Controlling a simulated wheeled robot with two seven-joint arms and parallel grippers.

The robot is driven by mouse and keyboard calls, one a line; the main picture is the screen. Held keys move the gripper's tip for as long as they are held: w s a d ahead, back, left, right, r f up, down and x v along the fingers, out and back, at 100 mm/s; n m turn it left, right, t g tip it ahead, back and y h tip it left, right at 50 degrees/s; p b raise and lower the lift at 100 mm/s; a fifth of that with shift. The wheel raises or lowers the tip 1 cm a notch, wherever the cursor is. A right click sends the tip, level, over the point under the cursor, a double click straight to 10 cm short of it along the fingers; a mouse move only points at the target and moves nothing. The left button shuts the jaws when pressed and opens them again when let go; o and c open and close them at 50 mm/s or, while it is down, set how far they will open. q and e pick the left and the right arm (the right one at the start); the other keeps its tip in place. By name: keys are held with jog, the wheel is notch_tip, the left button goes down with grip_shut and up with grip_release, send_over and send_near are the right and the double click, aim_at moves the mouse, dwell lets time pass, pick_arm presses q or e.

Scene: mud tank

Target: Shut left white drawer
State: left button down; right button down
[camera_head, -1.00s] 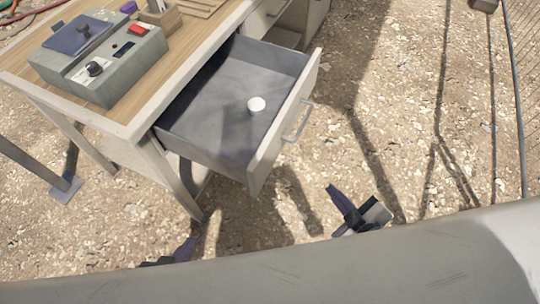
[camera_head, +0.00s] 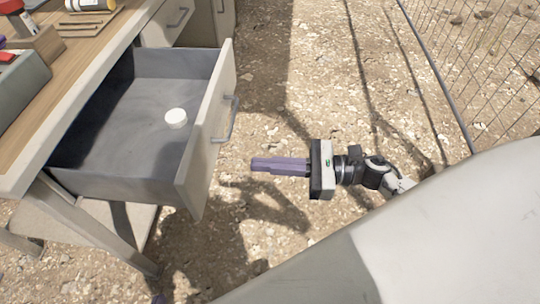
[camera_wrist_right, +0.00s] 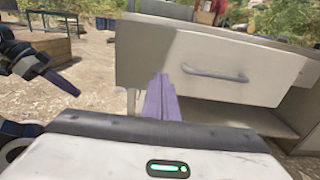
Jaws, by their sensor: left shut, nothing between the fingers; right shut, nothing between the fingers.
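The white drawer (camera_head: 207,140) is pulled well out of the desk in the head view, with a grey inside and a handle (camera_head: 233,118) on its front. A small white round object (camera_head: 176,118) lies in it. My right gripper (camera_head: 254,165) is shut and empty, in front of the drawer face, pointing at it with a small gap. In the right wrist view its purple fingers (camera_wrist_right: 160,80) overlap the drawer front (camera_wrist_right: 215,55), left of the handle; contact cannot be told. My left gripper (camera_head: 160,298) barely shows at the bottom edge; in the wrist view it (camera_wrist_right: 75,91) looks shut and empty.
The wooden desk top (camera_head: 75,85) holds a grey device (camera_head: 18,95) and small items at the left. Another drawer (camera_head: 165,22) sits beyond the open one. A wire fence (camera_head: 490,60) stands at the right. Gravel ground (camera_head: 290,90) in front is clear.

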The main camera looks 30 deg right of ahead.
aim_at(206, 160)
jog(key=x, duration=0.9)
jog(key=shift+w+p, duration=0.1)
jog(key=shift+p, duration=0.3)
jog(key=shift+w+a, duration=0.15)
jog(key=shift+a, duration=0.2)
